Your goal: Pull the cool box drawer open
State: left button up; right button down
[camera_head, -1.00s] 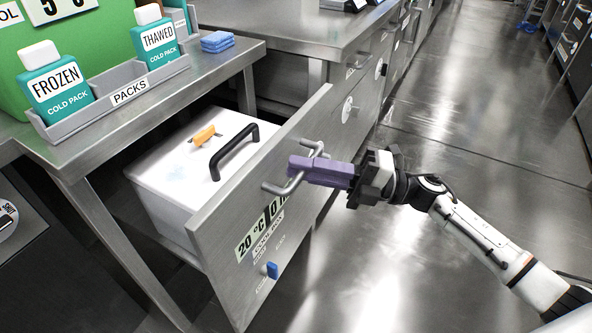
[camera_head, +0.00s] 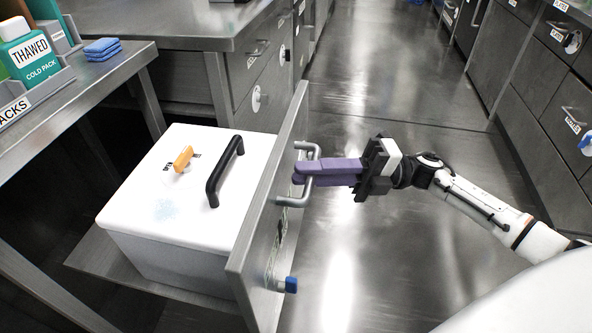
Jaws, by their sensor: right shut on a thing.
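The cool box drawer (camera_head: 262,215) stands pulled out from under the steel bench, its front panel seen nearly edge-on. A white cool box (camera_head: 140,203) with a black lid handle and an orange latch sits in it. My right gripper (camera_head: 305,172), with purple fingers, is shut on the drawer's bar handle (camera_head: 300,200) on the outer face of the panel. The fingers partly hide the handle's middle. My left gripper is not in view.
The bench (camera_head: 75,92) at left bears a THAWED cold pack (camera_head: 35,55), a grey packs tray and blue cloths (camera_head: 104,48). Another drawer bank (camera_head: 265,75) stands behind. Cabinets (camera_head: 550,90) line the right. The floor between is clear.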

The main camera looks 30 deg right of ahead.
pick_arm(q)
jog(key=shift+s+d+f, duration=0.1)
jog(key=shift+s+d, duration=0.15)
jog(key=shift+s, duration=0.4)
pick_arm(e)
jog(key=shift+s+d, duration=0.65)
jog(key=shift+d, duration=0.2)
jog(key=shift+s+d, duration=0.65)
jog(key=shift+d, duration=0.2)
jog(key=c, duration=1.8)
grip_release()
jog(key=shift+o, duration=0.2)
jog(key=shift+d, duration=0.1)
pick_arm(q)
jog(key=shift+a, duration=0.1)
pick_arm(e)
jog(key=v, duration=1)
